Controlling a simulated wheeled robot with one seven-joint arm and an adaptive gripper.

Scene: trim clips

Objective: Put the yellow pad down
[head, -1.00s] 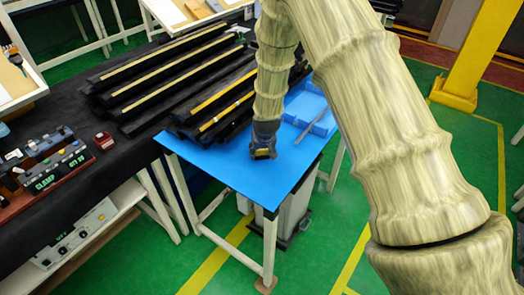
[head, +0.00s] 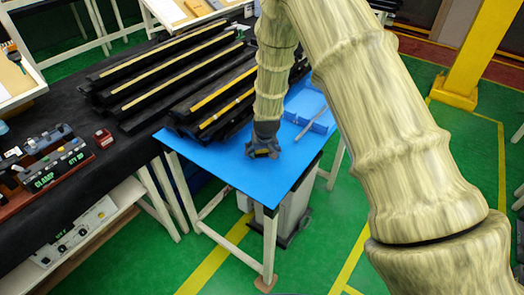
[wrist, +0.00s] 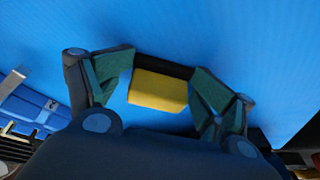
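The yellow pad (wrist: 158,90) is a small yellow block with a dark side along its far edge. In the wrist view it sits between the green-faced fingertips of my gripper (wrist: 164,68), which meet it at both ends, so the gripper looks shut on it. In the head view my gripper (head: 263,152) points down over the near part of the blue tabletop (head: 225,165). The pad is mostly hidden there by the fingers. Whether the pad touches the tabletop or is just above it, I cannot tell.
A blue tray (head: 310,108) with a thin grey rod lies at the tabletop's back right. Long black trim parts with yellow strips (head: 165,75) lie on the dark bench at left. A clamp fixture (head: 45,165) is farther left. The near tabletop is clear.

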